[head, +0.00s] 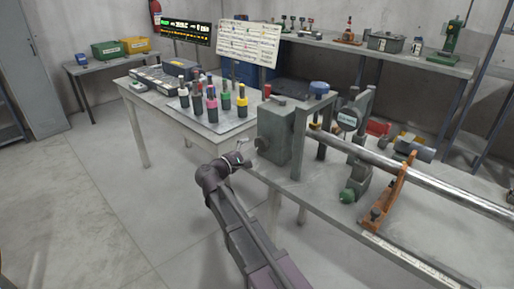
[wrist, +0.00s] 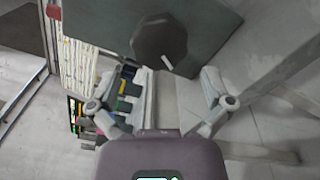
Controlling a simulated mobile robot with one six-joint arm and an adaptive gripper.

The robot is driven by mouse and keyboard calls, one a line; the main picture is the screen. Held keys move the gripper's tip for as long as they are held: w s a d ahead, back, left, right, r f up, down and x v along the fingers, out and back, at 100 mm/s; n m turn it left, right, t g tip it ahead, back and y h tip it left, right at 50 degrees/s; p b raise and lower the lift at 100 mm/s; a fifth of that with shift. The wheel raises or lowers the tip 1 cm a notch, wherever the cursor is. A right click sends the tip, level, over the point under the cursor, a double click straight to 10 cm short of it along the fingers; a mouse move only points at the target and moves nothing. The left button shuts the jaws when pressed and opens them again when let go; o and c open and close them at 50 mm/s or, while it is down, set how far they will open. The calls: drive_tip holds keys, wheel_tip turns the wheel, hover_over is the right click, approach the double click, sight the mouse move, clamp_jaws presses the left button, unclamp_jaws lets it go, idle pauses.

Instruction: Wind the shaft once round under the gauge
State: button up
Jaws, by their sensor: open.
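The long steel shaft (head: 430,183) runs from the grey housing (head: 283,130) to the right over the bench. A gauge with a pale face (head: 347,121) stands beside the shaft on a grey-green stand; its reading is too small to tell. A dark, many-sided knob (wrist: 160,38) with a white pointer mark is on the housing's face in the wrist view. My gripper (head: 242,150) is just left of the housing. In the wrist view my gripper (wrist: 163,82) is open and empty, its fingers spread wide below the knob and apart from it.
A table with several coloured-band tool holders (head: 212,105) stands left of the housing. A sign board (head: 248,42) and display (head: 186,31) rise behind. The floor at left is clear.

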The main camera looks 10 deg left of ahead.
drive_tip(key=v, duration=0.6)
drive_tip(key=shift+s+a, duration=0.2)
drive_tip(key=shift+s, duration=0.05)
